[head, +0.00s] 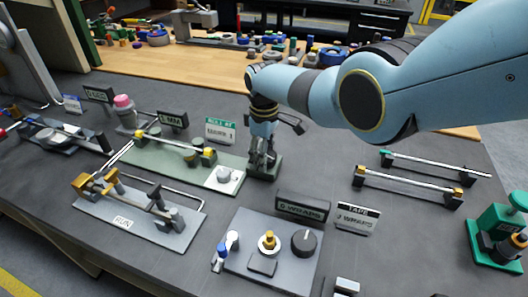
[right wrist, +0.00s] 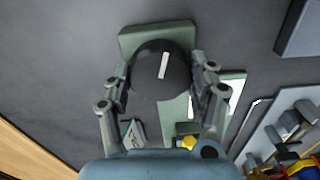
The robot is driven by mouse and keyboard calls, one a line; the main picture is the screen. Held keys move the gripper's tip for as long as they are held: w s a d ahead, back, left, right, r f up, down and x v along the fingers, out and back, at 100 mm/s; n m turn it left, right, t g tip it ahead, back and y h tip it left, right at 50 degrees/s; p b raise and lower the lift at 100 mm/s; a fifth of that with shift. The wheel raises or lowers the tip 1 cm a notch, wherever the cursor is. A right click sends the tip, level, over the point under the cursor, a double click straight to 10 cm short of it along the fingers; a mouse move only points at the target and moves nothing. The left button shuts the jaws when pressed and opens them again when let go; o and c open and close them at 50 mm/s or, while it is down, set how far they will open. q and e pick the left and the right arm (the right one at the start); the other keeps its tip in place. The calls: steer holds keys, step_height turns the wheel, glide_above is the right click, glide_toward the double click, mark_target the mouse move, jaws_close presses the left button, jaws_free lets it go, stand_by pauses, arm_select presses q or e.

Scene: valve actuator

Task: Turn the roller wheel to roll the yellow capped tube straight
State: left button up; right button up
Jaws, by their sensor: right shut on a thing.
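The yellow capped tube (head: 178,147) lies across a pale green plate (head: 150,158) left of my right gripper. One yellow cap (right wrist: 187,141) shows in the right wrist view, partly covered by my gripper. My right gripper (head: 262,160) points down at the plate's right end. In the right wrist view the gripper (right wrist: 162,80) is shut on a dark round roller wheel (right wrist: 150,75), one finger on each side. A white stripe on the wheel runs near vertical, leaning slightly. In the head view the gripper hides most of the wheel. My left gripper is not in view.
A grey RUN plate (head: 140,215) and a knob panel (head: 268,250) lie nearer. Two rods on stands (head: 420,176) are at right.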

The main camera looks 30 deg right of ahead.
steer(key=m, duration=0.5)
steer(key=shift+m, duration=0.3)
steer(key=m, duration=0.4)
steer(key=shift+d+p, duration=0.1)
steer(key=shift+p, duration=0.25)
steer(key=m, duration=0.9)
steer(key=shift+m, duration=0.3)
steer(key=m, duration=0.9)
steer(key=shift+m+p, duration=0.3)
steer(key=shift+m, duration=0.1)
steer(key=m, duration=0.4)
steer(key=shift+m, duration=0.3)
steer(key=m, duration=0.4)
steer(key=shift+m, duration=0.3)
